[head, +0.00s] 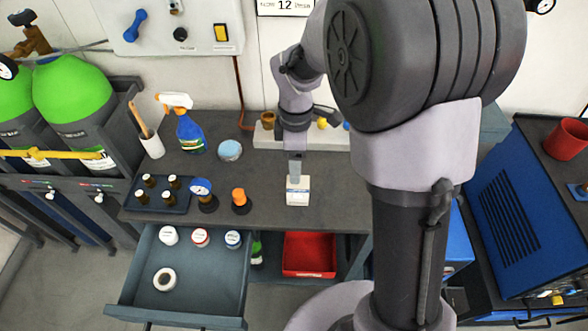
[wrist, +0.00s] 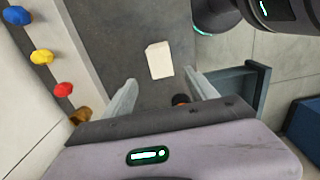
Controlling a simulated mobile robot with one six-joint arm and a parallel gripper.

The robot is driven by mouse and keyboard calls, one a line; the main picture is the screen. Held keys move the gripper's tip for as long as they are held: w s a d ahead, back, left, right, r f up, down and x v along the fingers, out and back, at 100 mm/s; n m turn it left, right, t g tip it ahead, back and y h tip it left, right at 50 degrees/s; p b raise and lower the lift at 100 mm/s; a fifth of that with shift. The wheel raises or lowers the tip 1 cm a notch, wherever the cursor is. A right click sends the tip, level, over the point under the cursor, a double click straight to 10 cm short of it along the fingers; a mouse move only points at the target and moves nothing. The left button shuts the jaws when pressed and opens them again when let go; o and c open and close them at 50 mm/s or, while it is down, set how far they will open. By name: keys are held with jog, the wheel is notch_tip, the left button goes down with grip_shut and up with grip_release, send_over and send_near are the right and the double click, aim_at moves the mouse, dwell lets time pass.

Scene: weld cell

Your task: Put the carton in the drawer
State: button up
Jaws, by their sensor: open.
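A red bin (head: 309,254) sits below. The drawer's front and right floor are clear.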

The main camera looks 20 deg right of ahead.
aim_at(296, 190)
notch_tip(296, 190, down, 7)
jog(key=shift+w+d+r+b, duration=0.1)
jog(key=shift+d+b, duration=0.05)
jog(key=shift+b, duration=1)
jog(key=f+b, duration=0.1)
jog(key=f, duration=0.1)
jog(key=f+b, duration=0.2)
jog(key=f, duration=0.1)
jog(key=shift+s+f, duration=0.25)
jog(key=shift+f, duration=0.1)
jog(key=shift+r, duration=0.15)
grip_shut()
